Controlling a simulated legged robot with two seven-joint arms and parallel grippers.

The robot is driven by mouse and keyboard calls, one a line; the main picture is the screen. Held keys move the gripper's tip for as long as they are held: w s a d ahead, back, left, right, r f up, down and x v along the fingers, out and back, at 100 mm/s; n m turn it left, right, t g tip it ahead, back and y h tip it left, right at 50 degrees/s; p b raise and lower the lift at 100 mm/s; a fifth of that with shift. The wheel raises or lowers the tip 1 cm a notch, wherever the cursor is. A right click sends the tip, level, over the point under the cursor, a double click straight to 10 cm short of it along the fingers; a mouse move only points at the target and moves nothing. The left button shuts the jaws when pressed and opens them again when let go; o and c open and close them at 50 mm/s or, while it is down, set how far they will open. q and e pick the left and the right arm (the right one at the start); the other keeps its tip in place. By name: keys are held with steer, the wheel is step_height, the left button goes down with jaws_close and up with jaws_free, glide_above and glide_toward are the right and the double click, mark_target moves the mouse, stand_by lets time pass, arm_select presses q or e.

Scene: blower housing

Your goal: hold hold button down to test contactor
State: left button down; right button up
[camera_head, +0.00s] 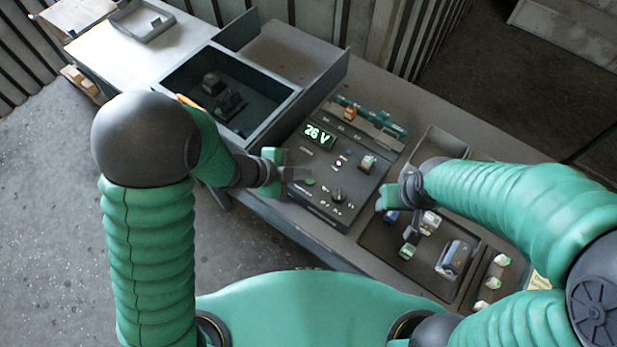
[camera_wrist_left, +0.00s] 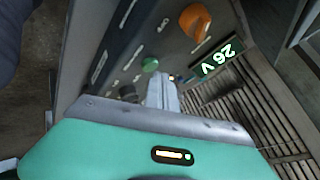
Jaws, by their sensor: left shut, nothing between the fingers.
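The dark control panel (camera_head: 325,210) carries a lit green display (camera_head: 318,136) reading 26 V. A green button (camera_head: 310,181) sits on its left part, and it also shows in the left wrist view (camera_wrist_left: 150,64). I cannot read which button is labelled hold. My left gripper (camera_head: 303,173) is shut and empty at the panel's left side, its tips close to the green button. The closed fingers (camera_wrist_left: 162,92) show beside that button in the wrist view; contact cannot be told. My right gripper (camera_head: 398,200) is right of the panel, its fingers partly hidden.
An open dark bin (camera_head: 180,75) stands at left behind my left arm. A tray (camera_head: 385,240) with several small parts lies to the right, below my right gripper.

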arm_select(q)
steer(key=shift+a, duration=0.25)
steer(key=shift+d, duration=1.3)
steer(key=shift+a, duration=1)
steer(key=shift+d, duration=0.6)
steer(key=shift+d+f, duration=0.25)
steer(key=shift+f, duration=0.1)
steer(key=shift+a, duration=0.55)
steer(key=shift+f+b, duration=0.1)
steer(key=shift+b, duration=0.2)
arm_select(e)
steer(key=shift+f, duration=0.3)
